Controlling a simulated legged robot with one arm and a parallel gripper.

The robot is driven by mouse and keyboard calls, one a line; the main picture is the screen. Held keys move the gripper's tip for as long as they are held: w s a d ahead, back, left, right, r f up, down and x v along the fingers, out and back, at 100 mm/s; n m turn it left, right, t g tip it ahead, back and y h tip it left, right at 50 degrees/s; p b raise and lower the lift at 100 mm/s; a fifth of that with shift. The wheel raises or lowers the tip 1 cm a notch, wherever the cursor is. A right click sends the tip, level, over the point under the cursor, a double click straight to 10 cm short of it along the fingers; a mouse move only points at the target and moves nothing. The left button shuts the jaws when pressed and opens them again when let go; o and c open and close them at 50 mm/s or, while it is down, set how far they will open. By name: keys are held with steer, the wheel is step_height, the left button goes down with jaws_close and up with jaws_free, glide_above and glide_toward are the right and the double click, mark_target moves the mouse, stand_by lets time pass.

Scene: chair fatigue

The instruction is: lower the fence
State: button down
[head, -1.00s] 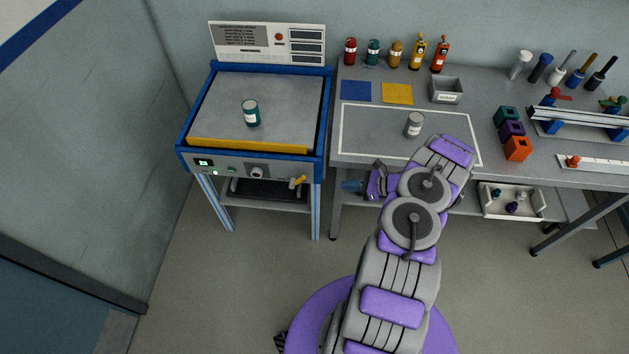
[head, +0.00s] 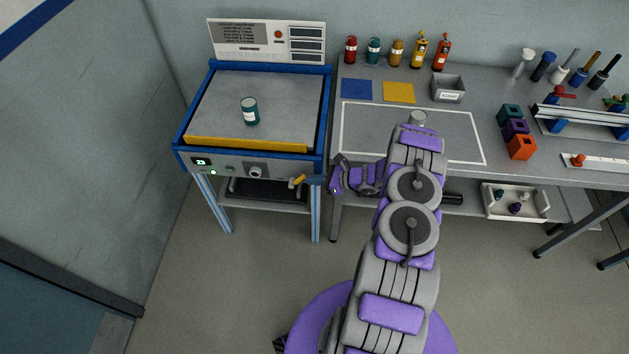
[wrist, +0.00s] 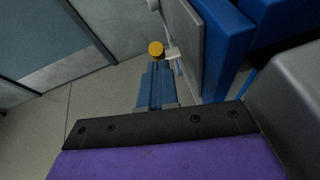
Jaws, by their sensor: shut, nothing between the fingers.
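The blue-framed machine (head: 178,150) stands at left with a yellow fence (head: 245,145) raised along its front edge. A yellow-handled lever (head: 297,181) sits at the right of its front panel. In the wrist view the lever's round yellow end (wrist: 155,49) shows just beyond my fingertips. My gripper (head: 314,180) is shut and empty, close to the right of the lever. Its blue fingers also show in the wrist view (wrist: 156,85). I cannot tell whether they touch the lever. A dark teal can (head: 250,111) stands upright on the machine's grey top.
The workbench (head: 460,152) to the right holds bottles, coloured blocks and a grey bin (head: 447,89). A machine leg (head: 316,215) stands below the gripper. The floor at front left is clear.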

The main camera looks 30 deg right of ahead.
steer(key=shift+r, duration=0.15)
steer(key=shift+w+a+r+h+p, duration=0.15)
steer(key=shift+r+h+p, duration=0.1)
steer(key=shift+h+p, duration=0.1)
